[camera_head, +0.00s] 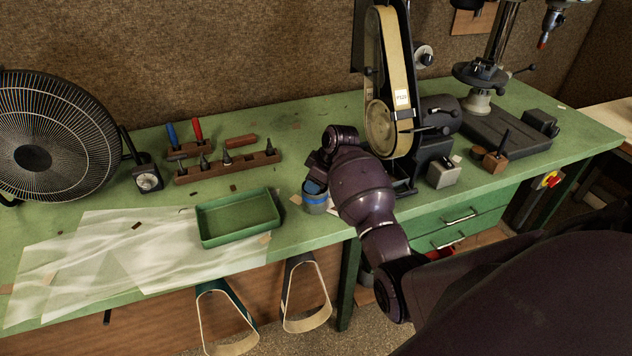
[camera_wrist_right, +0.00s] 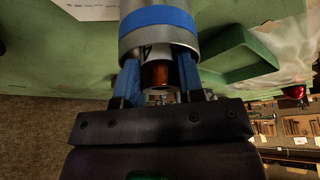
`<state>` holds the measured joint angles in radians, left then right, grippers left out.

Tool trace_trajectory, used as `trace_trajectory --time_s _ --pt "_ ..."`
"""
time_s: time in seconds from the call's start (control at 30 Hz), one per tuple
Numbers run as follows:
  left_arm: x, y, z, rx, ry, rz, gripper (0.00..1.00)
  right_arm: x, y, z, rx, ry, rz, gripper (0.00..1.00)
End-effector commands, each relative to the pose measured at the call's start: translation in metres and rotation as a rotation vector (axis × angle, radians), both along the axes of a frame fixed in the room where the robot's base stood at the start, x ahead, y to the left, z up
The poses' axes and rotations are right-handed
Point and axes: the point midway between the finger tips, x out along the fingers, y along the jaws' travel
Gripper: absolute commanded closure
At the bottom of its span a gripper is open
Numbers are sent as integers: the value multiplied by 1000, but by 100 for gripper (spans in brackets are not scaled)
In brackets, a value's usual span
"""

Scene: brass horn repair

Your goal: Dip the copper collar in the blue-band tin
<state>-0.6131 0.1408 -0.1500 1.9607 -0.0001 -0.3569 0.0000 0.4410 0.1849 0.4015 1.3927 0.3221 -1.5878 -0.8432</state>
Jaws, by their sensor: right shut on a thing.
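The blue-band tin (camera_head: 315,204) stands on the green bench, left of the sander, partly hidden by my right arm. In the right wrist view the tin (camera_wrist_right: 160,22) shows as a grey can with a wide blue band, right at the fingertips. My right gripper (camera_wrist_right: 158,72) is shut on the copper collar (camera_wrist_right: 160,76), which shows between the blue fingers at the tin's mouth. I cannot tell how far the collar is inside the tin. In the head view the collar is hidden. My left gripper is not in view.
A green tray (camera_head: 240,232) lies left of the tin. A wooden tool rack (camera_head: 228,166) stands behind it, and a fan (camera_head: 45,140) is at the far left. The belt sander (camera_head: 395,85) rises close to the right of my arm. Pale sheets (camera_head: 130,250) cover the front left.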

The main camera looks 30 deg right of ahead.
Motion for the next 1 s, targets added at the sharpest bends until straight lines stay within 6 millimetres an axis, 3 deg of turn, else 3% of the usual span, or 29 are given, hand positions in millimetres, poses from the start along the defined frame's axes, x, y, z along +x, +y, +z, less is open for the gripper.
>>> trace_trajectory --time_s 0.03,0.07,0.37,1.0 --pt "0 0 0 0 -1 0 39 -7 4 -13 8 32 5 92" --pt "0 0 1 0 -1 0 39 -7 4 -11 8 32 5 92" --pt "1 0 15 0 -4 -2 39 -6 3 15 7 26 3 92" --pt "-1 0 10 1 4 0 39 -4 1 68 4 16 0 91"
